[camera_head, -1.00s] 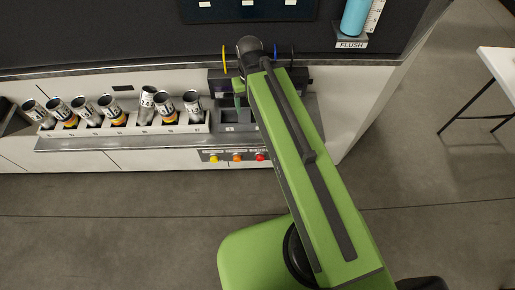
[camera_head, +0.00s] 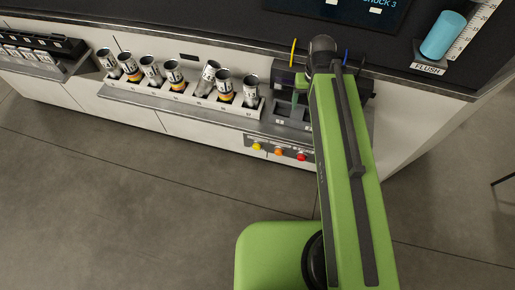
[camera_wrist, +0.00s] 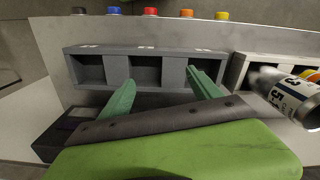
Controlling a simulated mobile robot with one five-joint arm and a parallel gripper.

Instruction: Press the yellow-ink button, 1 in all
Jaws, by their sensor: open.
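The yellow button (camera_head: 256,146) is the leftmost of the buttons visible on the dark panel below the shelf in the head view. In the wrist view the yellow button (camera_wrist: 222,16) sits at the right end of a button row along the top edge. My gripper (camera_wrist: 160,82) is open and empty, with its two green fingers apart in front of a grey block with square recesses. The fingers are apart from the buttons. In the head view my arm hides the right part of the panel.
An orange button (camera_head: 278,152) and a red button (camera_head: 301,157) are beside the yellow one. A rack (camera_head: 190,98) of several cans stands to the left. The grey recessed block (camera_wrist: 145,52) lies between my fingers and the buttons. The floor in front is clear.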

